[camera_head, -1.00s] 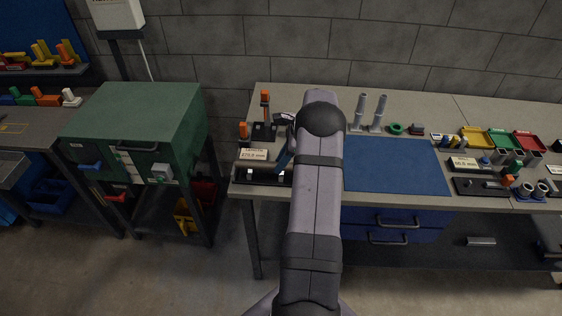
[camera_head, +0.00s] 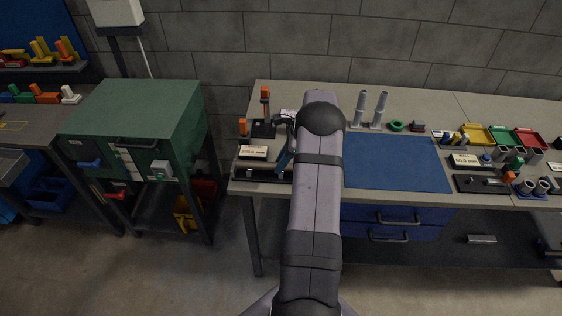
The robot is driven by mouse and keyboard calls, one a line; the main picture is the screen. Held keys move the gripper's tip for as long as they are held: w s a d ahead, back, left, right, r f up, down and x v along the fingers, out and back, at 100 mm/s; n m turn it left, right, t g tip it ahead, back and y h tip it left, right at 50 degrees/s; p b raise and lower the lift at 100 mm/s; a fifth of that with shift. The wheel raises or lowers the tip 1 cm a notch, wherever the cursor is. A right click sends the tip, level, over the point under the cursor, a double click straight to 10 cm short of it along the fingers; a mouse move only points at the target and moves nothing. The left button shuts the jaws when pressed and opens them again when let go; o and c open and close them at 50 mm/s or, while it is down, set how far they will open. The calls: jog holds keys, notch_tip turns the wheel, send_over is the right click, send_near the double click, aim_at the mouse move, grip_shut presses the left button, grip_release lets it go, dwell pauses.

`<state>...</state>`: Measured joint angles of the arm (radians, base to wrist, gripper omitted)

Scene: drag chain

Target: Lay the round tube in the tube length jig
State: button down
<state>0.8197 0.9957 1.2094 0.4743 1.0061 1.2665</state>
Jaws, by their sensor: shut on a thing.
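The tube length jig (camera_head: 262,177) is a long dark tray at the front left of the workbench, behind which stands a white length label (camera_head: 253,152). My gripper (camera_head: 284,166) is at the right end of this jig, with its blue fingers pointing down and tilted. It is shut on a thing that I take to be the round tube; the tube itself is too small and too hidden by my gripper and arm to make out. I cannot tell whether it touches the jig. My arm covers the bench just right of the jig.
An orange-topped stand (camera_head: 264,115) is behind the label. Two upright grey posts (camera_head: 369,109), a green ring (camera_head: 396,126) and a blue mat (camera_head: 395,163) lie right of my arm. Coloured trays (camera_head: 503,137) and another dark fixture (camera_head: 482,184) fill the bench's right side.

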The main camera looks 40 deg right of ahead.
dwell(0.4)
jog(key=c, duration=1.4)
grip_release()
jog(key=shift+b+v, duration=1.45)
jog(key=shift+v, duration=2.3)
